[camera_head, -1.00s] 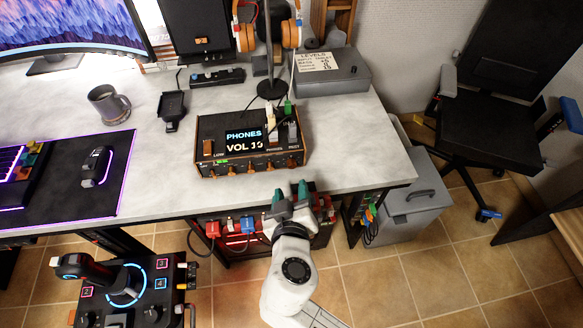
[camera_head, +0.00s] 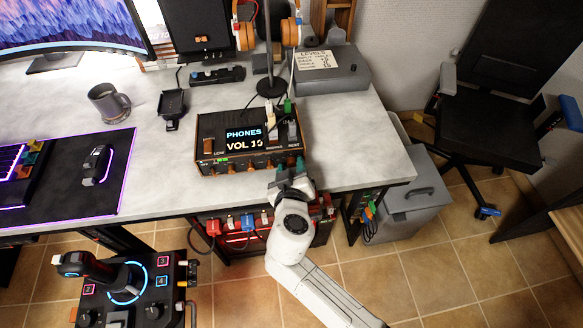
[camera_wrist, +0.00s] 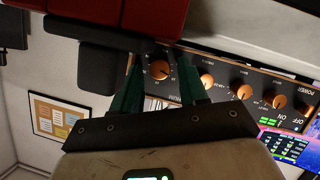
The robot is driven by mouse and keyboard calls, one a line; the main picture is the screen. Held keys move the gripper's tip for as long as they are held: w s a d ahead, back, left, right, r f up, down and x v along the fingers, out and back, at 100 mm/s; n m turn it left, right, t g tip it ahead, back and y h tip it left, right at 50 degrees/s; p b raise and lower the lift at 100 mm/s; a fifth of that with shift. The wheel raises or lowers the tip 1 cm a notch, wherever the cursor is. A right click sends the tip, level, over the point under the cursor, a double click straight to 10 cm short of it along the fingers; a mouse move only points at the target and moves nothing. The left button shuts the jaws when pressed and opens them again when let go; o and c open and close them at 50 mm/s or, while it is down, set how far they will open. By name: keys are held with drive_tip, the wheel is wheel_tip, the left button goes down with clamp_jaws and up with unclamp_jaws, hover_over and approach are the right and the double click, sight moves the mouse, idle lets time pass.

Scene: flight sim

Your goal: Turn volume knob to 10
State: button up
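The black-and-orange amplifier box (camera_head: 203,140) sits on the desk near its front edge. Its screen (camera_head: 244,138) reads "PHONES" and "VOL", with a number that looks like 10, though its last digit is hard to read. Orange knobs line its front face. My gripper (camera_head: 288,168) is at the right end of this row. In the wrist view, which appears upside down, an orange knob (camera_wrist: 160,69) shows between my open teal fingertips (camera_wrist: 160,62), with a gap on each side. The knob's label is mostly hidden.
Plugs and cables (camera_head: 270,112) stand on top of the box. A headphone stand (camera_head: 268,60) is behind it, beside a grey case (camera_head: 340,75) with a "LEVELS" note (camera_head: 317,61). Red gear (camera_head: 240,238) hangs under the desk edge, below my gripper.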

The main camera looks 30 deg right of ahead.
clamp_jaws()
drive_tip(key=shift+f+m+y+b, duration=0.25)
drive_tip(key=shift+m+y+b, duration=0.25)
drive_tip(key=shift+b, duration=0.5)
drive_tip(key=shift+s+r+m+y+b, duration=0.1)
drive_tip(key=shift+r+m+y+b, duration=0.2)
drive_tip(key=shift+m, duration=0.3)
drive_tip(key=shift+o, duration=0.8)
unclamp_jaws()
drive_tip(key=shift+d, duration=0.1)
drive_tip(key=v, duration=1)
drive_tip(key=shift+s, duration=0.35)
